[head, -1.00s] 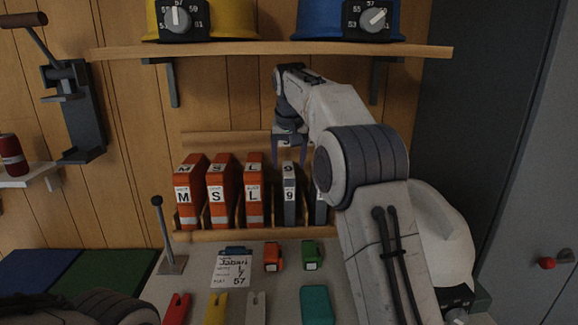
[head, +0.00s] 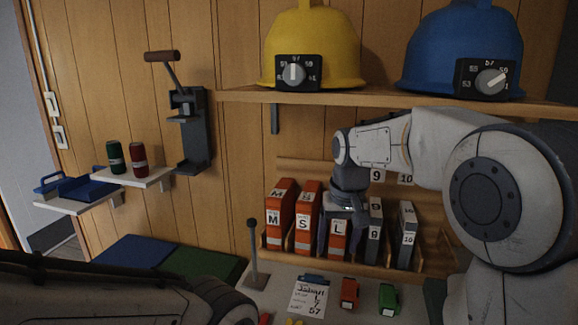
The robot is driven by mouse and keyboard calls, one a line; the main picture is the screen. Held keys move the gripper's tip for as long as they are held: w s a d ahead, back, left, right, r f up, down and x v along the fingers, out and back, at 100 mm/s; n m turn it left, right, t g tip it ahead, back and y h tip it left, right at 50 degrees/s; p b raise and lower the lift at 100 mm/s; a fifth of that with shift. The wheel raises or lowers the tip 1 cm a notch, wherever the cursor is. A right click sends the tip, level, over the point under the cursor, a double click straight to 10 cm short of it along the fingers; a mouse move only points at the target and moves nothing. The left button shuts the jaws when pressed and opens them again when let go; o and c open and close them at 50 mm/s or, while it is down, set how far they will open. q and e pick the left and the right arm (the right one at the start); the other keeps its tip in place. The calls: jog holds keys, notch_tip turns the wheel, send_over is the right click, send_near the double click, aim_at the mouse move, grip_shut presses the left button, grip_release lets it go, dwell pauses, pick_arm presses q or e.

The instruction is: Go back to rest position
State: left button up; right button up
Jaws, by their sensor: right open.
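My right arm reaches in from the right, and my right gripper (head: 345,212) hangs pointing down in front of the rack. It is open, with its fingers by the orange box marked L (head: 334,240); I cannot tell whether they touch it. No held object shows. Orange boxes marked M (head: 278,218) and S (head: 305,222) stand to its left, and grey boxes marked 9 (head: 374,235) and 10 (head: 407,238) to its right. Part of my left arm crosses the lower left corner, but its gripper is out of view.
Above the arm is a shelf (head: 255,97) with a yellow helmet (head: 313,45) and a blue helmet (head: 460,45). A lever (head: 253,250) stands left of the rack.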

jog(key=s+a+n+p, duration=0.1)
jog(key=s+a, duration=0.1)
jog(key=s, duration=0.3)
jog(key=s+a+n+p, duration=0.1)
jog(key=s+a, duration=0.2)
jog(key=s, duration=0.3)
jog(key=s+a+n+g+p, duration=0.1)
jog(key=s+a+n, duration=0.1)
jog(key=s, duration=0.4)
jog(key=shift+a+r+y, duration=0.2)
jog(key=shift+a+y, duration=0.1)
jog(key=shift+o, duration=1.3)
jog(key=s+d+f+n+p, duration=0.1)
jog(key=s+f+n+p, duration=0.1)
jog(key=s, duration=1)
jog(key=shift+f+n+g, duration=0.35)
jog(key=shift+n+g, duration=0.05)
jog(key=shift+n, duration=0.2)
jog(key=shift+o, duration=0.9)
jog(key=shift+s+d+f, duration=0.15)
jog(key=shift+s+f, duration=0.05)
jog(key=shift+s, duration=0.2)
